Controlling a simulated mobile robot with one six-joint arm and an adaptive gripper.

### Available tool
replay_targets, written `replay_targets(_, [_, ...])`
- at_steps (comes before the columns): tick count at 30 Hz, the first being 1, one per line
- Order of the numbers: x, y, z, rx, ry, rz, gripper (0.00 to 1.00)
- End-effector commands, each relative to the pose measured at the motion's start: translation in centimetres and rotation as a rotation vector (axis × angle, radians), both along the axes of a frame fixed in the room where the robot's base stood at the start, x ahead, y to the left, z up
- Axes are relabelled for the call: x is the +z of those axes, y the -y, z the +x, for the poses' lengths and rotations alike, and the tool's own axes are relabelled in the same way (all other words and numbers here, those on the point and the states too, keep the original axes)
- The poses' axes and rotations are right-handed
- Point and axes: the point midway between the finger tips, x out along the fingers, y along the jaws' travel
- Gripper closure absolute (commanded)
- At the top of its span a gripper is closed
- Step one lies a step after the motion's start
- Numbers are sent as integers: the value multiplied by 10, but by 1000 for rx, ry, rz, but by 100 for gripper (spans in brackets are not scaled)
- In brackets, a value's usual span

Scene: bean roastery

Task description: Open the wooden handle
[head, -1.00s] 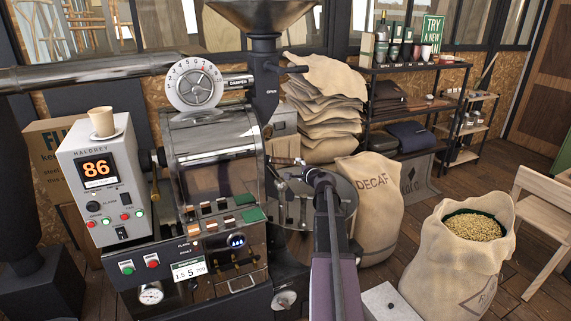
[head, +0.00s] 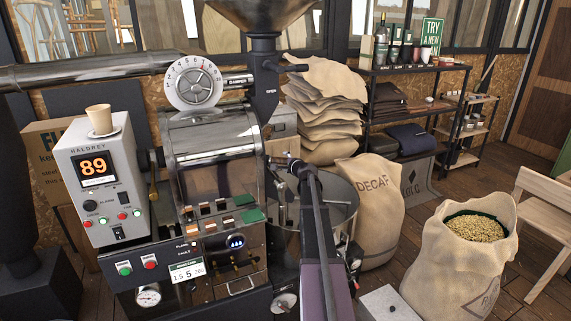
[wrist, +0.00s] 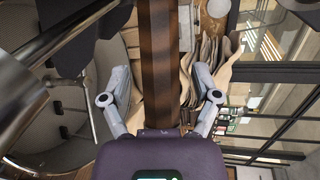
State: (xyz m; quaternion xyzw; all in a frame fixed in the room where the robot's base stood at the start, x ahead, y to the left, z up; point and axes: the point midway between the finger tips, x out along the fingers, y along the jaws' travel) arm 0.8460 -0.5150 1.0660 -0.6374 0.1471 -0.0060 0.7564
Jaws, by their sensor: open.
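A brown wooden bar, which looks like the wooden handle (wrist: 158,60), runs down the middle of the wrist view, close to the camera. My gripper (wrist: 158,84) is open, with one grey finger on each side of the bar and a visible gap to each. I cannot tell how deep the bar sits between the fingers. In the head view my gripper (head: 286,161) is small and dark at the right side of the roaster's front (head: 215,175), above the round cooling tray (head: 345,200). The handle cannot be made out clearly there.
A DECAF sack (head: 372,205) and an open sack of beans (head: 458,262) stand right of the tray. Stacked sacks (head: 322,105) and a shelf (head: 415,70) are behind.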

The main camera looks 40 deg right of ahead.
Motion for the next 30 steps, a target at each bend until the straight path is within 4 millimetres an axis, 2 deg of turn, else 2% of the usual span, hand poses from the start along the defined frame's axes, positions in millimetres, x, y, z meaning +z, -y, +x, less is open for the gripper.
replay_targets(7, [0,0,0,0,0,0,20])
replay_targets(8, [0,0,0,0,0,0,23])
replay_targets(15, [0,0,0,0,0,0,95])
replay_targets(16, [0,0,0,0,0,0,100])
replay_targets(23, [0,3,-3,0,0,1,100])
replay_targets(30, [0,28,-29,-3,0,0,100])
